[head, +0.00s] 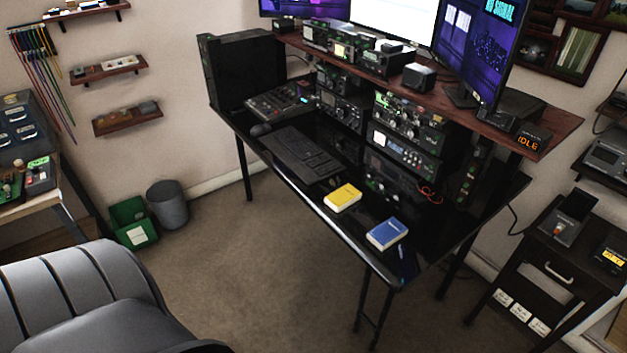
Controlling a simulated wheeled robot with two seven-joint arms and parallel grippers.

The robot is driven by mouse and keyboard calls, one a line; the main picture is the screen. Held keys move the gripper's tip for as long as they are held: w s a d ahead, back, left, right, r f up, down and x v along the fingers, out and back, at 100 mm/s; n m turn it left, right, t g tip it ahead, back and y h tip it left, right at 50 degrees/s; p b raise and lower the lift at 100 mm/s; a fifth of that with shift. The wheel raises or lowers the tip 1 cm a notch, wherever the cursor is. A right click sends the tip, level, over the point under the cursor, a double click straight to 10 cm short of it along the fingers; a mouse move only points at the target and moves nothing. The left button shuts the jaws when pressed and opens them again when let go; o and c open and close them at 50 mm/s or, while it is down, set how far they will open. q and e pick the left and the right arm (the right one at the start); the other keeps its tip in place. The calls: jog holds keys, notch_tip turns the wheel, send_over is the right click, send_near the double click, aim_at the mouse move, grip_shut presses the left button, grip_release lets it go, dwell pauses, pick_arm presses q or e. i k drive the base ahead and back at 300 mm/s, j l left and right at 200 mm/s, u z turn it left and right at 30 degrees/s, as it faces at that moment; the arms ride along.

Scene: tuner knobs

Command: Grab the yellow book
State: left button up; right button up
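The yellow book (343,197) lies flat on the black glossy desk (300,189), close to its front edge. A blue book (387,233) lies to its right and nearer to me, also near the front edge, with a gap between the two. Neither of my grippers shows in the head view, and nothing touches the yellow book.
A keyboard (301,154) lies left of the yellow book. Radio units (403,148) stand behind it under a raised wooden shelf (470,107). A grey chair (75,295) fills the lower left. The carpet (240,240) before the desk is clear.

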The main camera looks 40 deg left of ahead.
aim_at(338, 200)
jog(key=u, duration=0.9)
jog(key=k+j, duration=0.05)
jog(key=j, duration=0.05)
